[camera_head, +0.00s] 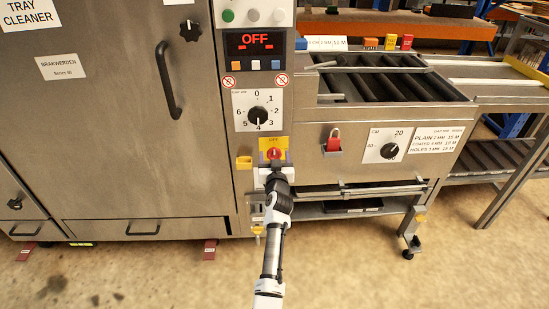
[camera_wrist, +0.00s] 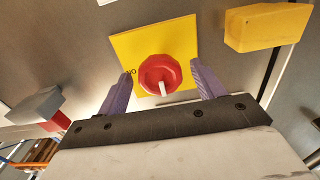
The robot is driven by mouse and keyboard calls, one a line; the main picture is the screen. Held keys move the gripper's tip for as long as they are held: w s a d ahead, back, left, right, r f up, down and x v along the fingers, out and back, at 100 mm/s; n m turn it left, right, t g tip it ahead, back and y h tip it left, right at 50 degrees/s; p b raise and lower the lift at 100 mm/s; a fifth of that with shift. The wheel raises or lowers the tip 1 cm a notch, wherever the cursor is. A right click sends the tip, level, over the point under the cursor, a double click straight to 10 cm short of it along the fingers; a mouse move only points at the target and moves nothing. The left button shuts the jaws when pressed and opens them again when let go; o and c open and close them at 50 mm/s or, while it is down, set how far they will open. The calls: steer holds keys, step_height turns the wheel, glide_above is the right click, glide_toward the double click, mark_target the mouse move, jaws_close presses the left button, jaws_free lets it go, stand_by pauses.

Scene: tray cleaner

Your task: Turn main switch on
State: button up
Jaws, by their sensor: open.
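The main switch is a red rotary knob with a white mark on a yellow plate. In the head view the red knob (camera_head: 274,153) sits on the plate (camera_head: 267,144) below the numbered dial. In the wrist view the knob (camera_wrist: 160,74) lies between the two purple fingers of my gripper (camera_wrist: 158,88), with the plate (camera_wrist: 150,42) behind it. My gripper is open, one finger on each side of the knob, with gaps visible on both sides. In the head view my gripper (camera_head: 273,172) is just below the knob. The display (camera_head: 255,42) reads OFF.
A yellow block (camera_head: 244,162) sticks out left of the switch; a yellow block also shows in the wrist view (camera_wrist: 268,27). A numbered dial (camera_head: 258,115) is above.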

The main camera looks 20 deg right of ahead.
steer(key=c, duration=1)
steer(key=m, duration=0.4)
steer(key=shift+m, duration=0.4)
steer(key=m, duration=0.4)
steer(key=shift+m, duration=0.3)
steer(key=m+p, duration=0.1)
steer(key=m, duration=0.3)
steer(key=shift+m+p, duration=0.75)
steer(key=shift+m, duration=1.45)
